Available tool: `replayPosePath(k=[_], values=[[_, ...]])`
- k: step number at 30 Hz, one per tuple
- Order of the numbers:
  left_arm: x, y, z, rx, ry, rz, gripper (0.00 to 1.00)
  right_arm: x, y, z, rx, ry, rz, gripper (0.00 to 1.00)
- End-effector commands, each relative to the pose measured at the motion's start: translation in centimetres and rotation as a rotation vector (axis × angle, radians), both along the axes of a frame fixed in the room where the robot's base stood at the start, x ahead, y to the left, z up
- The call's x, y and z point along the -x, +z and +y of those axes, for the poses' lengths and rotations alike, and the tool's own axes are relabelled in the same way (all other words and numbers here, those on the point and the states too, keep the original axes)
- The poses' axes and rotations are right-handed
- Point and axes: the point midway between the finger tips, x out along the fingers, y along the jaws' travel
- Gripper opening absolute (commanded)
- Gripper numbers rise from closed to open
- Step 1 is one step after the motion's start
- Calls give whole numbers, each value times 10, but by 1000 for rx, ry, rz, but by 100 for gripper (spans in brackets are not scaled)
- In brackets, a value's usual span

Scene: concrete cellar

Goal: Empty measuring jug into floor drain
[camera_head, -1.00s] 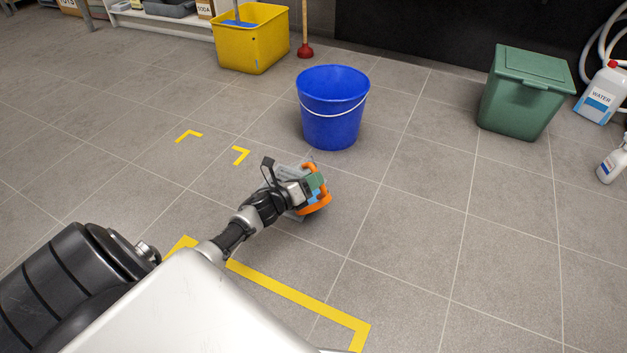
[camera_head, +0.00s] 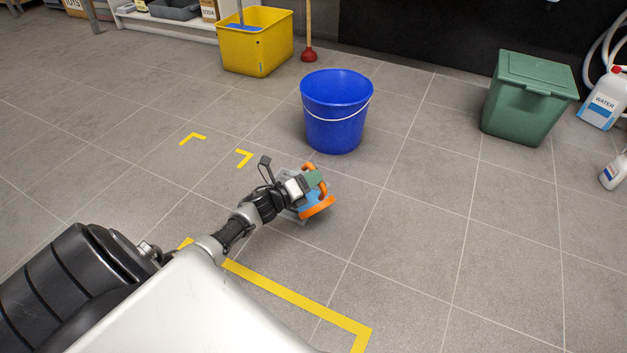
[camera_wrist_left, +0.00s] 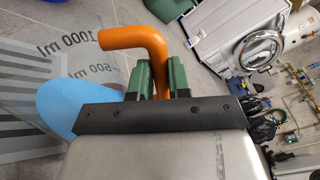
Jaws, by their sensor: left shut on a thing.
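The measuring jug (camera_head: 316,208) is clear with orange parts and blue liquid. My left gripper (camera_head: 315,180) holds it low over the tiled floor, in front of the blue bucket. In the left wrist view, the green fingers (camera_wrist_left: 157,80) are shut on the orange handle (camera_wrist_left: 130,38). The jug's clear wall (camera_wrist_left: 100,62) there has 1000 ml and 500 ml marks and dark stripes, and the blue liquid (camera_wrist_left: 60,105) is inside. The jug's exact tilt is hard to tell. No floor drain can be made out. My right gripper is out of view.
A blue bucket (camera_head: 336,115) stands just beyond the jug. A yellow bucket (camera_head: 256,45), a red plunger (camera_head: 309,54), a green bin (camera_head: 528,100) and a water canister (camera_head: 604,98) stand farther back. Yellow tape (camera_head: 300,300) marks the floor.

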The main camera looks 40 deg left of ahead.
Motion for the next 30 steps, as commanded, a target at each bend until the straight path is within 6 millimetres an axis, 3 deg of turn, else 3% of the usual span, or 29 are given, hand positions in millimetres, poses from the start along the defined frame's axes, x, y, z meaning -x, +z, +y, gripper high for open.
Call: replayPosePath(k=[30], values=[[-5,2,18,162,-1,42,0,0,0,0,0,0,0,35]])
